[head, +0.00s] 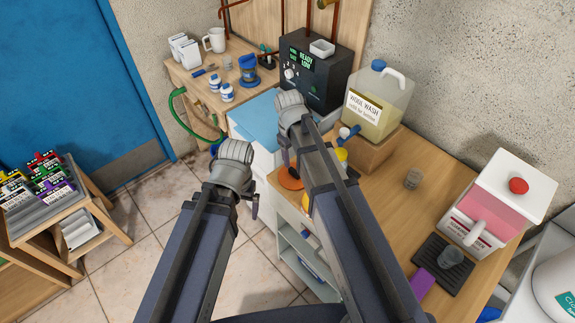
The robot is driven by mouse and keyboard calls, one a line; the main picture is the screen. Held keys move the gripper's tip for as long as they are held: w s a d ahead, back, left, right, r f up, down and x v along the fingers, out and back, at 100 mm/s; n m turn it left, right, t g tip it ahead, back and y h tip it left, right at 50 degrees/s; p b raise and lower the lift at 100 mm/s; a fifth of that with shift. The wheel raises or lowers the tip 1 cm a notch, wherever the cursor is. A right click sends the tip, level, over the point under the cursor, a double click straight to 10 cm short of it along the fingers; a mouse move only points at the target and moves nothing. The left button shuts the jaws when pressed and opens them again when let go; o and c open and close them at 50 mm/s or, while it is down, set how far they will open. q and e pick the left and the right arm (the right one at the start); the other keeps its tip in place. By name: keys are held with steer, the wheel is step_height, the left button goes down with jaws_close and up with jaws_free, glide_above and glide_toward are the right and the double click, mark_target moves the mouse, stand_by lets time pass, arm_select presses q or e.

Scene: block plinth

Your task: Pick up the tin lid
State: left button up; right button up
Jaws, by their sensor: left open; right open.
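I cannot tell for sure which thing is the tin lid. A flat orange disc (290,181) lies at the near left edge of the wooden counter, partly hidden by my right arm, and may be it. Yellow round things (341,155) show beside that arm, also partly covered. My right gripper (287,160) is open above the counter's left end, close to the orange disc in the picture; its fingertips are mostly hidden. My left gripper (252,203) is open, over the floor left of the counter, and looks empty.
A wool wash jug (376,105) stands on a wooden block (374,149) at the wall. A pink-and-white container (485,220) and dark mat (432,270) lie right. Bare counter lies between.

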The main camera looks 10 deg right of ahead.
mark_target(294, 171)
steer(key=shift+w, duration=0.25)
steer(key=shift+s+f+b, duration=0.1)
steer(key=shift+f+b, duration=0.3)
steer(key=shift+b, duration=0.1)
step_height(294, 171, down, 2)
steer(key=shift+d+b, duration=0.1)
steer(key=shift+b, duration=0.85)
steer(key=shift+r, duration=0.1)
step_height(294, 171, down, 5)
steer(key=b, duration=0.5)
steer(key=shift+f, duration=0.2)
steer(key=shift+r, duration=0.1)
steer(key=shift+c, duration=0.3)
jaws_close()
